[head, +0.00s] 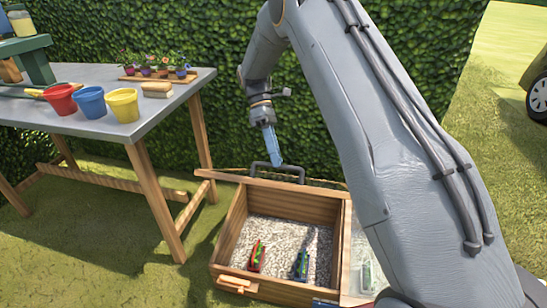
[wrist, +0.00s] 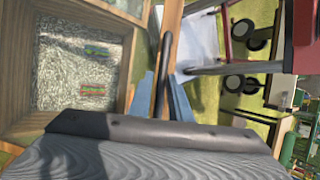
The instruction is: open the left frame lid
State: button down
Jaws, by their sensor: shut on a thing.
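The left frame (head: 228,235) is a wooden box with pale gravel inside, and its inside shows clearly. A wooden bar (head: 225,177) of its lid lies along the box's far side and reaches past the left corner. A dark handle (head: 258,165) stands on this bar. My gripper (head: 274,151), with blue fingers, comes down onto the handle from above. In the wrist view, the dark handle (wrist: 166,55) runs between the blue fingers of my gripper (wrist: 162,98), which is shut on it. The lid's exact tilt is hard to tell.
A red-green item (head: 257,256) and a blue-green item (head: 301,263) lie on the gravel. A glazed panel (head: 364,262) to the right is partly behind my arm. A table (head: 160,117) with pots stands at left; a hedge (head: 225,45) rises behind.

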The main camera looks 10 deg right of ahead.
jog(key=c, duration=2)
grip_release()
jog(key=shift+w+d+f, duration=0.3)
jog(key=shift+d+f, duration=0.05)
jog(key=shift+f, duration=0.05)
jog(key=shift+o, duration=1.2)
jog(key=shift+w+d+f, duration=0.1)
jog(key=shift+a+r, duration=0.2)
jog(key=shift+a, duration=0.15)
jog(key=v, duration=0.7)
jog(key=shift+r, duration=0.35)
jog(key=shift+a, duration=0.15)
